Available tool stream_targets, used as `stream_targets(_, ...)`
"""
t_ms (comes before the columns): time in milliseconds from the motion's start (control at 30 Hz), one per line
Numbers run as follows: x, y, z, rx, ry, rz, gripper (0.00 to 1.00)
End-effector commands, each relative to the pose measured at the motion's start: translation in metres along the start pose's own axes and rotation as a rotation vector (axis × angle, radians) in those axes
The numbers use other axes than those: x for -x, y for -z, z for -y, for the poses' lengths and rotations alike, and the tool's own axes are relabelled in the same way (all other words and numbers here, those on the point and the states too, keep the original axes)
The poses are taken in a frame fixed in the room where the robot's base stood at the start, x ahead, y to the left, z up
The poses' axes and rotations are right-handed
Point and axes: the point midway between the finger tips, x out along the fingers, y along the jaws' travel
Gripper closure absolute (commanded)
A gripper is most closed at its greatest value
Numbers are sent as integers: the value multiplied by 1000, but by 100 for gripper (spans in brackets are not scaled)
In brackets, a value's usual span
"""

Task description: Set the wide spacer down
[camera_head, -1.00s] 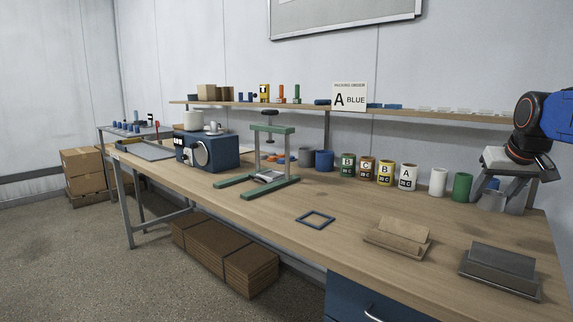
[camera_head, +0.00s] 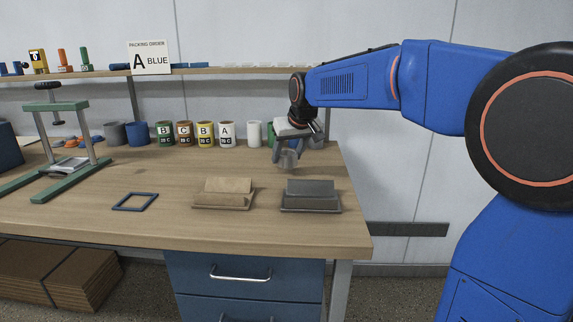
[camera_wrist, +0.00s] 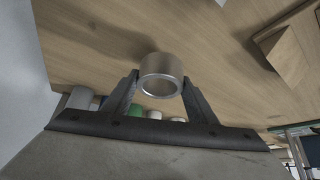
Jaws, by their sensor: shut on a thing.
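The wide spacer is a short, silvery metal ring (camera_wrist: 161,75) seen between my fingertips in the wrist view, with its open end facing the camera. My gripper (camera_wrist: 160,88) is shut on it, one dark finger on each side. In the head view my gripper (camera_head: 286,153) points down over the right part of the workbench, and the spacer (camera_head: 288,161) shows as a small grey shape between the fingers. I cannot tell whether its underside touches the bench or is a little above it.
The wooden bench (camera_head: 170,172) has free room in the middle. A grey stand (camera_head: 311,196) and a brown stand (camera_head: 224,194) are in front of my gripper. A blue square frame (camera_head: 135,201) lies left. Several cans, including a white one (camera_head: 254,134), line the back.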

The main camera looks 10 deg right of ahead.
Motion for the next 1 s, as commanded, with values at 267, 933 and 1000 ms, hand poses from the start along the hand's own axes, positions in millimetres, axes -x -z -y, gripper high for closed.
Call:
stream_targets(267,-27,-18,0,0,0,2,71)
stream_targets(933,-30,-19,0,0,0,0,29)
stream_targets(1000,-30,-19,0,0,0,0,29)
